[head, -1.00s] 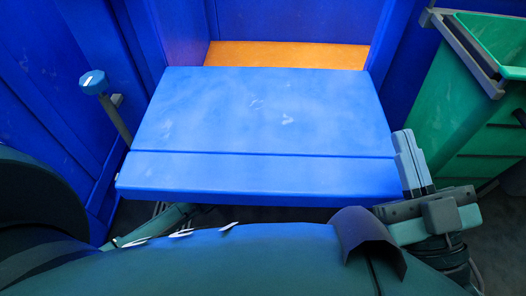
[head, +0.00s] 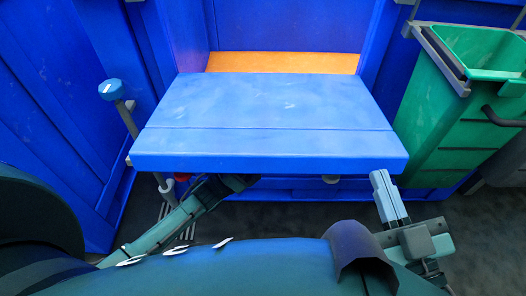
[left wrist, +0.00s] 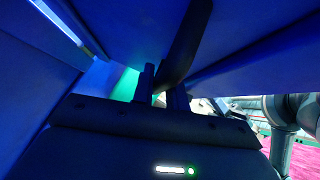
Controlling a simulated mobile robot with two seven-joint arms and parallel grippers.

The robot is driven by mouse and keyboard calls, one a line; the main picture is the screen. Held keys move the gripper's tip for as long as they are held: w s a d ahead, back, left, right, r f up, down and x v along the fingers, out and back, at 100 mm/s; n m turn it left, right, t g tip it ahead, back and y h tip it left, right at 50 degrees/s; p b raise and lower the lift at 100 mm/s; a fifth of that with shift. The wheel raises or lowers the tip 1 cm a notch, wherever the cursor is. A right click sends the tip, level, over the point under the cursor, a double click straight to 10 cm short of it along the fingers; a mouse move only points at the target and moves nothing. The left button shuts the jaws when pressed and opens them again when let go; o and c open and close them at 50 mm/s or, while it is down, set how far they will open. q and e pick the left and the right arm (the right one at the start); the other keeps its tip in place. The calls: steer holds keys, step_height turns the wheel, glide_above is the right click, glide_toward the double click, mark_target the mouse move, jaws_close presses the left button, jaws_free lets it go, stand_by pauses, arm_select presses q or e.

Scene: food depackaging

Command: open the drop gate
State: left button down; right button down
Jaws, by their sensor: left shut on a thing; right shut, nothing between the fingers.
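The drop gate (head: 270,104) is a blue panel folded out from the blue container, lying roughly flat in front of its opening. My left arm reaches under the gate's left front part. The gate hides my left fingers in the head view. In the left wrist view, my left gripper (left wrist: 163,92) is shut on a dark curved bar (left wrist: 188,38), apparently a handle under blue panels. My right gripper (head: 380,178) is shut and empty, just in front of the gate's right front corner. I cannot tell whether it touches the gate.
An orange floor (head: 282,63) shows inside the opening. A blue-knobbed lever (head: 112,90) stands left of the gate. A green bin (head: 440,125) stands at the right. Dark floor lies below the gate's front edge.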

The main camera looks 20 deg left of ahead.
arm_select(q)
steer(key=shift+r+n+t+y+p, duration=0.75)
steer(key=shift+r+n+p, duration=0.5)
steer(key=shift+r, duration=0.3)
steer(key=shift+w, duration=0.1)
steer(key=shift+f, duration=0.1)
steer(key=c, duration=1.4)
jaws_free()
steer(key=v, duration=1.3)
steer(key=shift+a+f+b, duration=0.25)
steer(key=shift+b, duration=0.05)
steer(key=shift+s, duration=0.2)
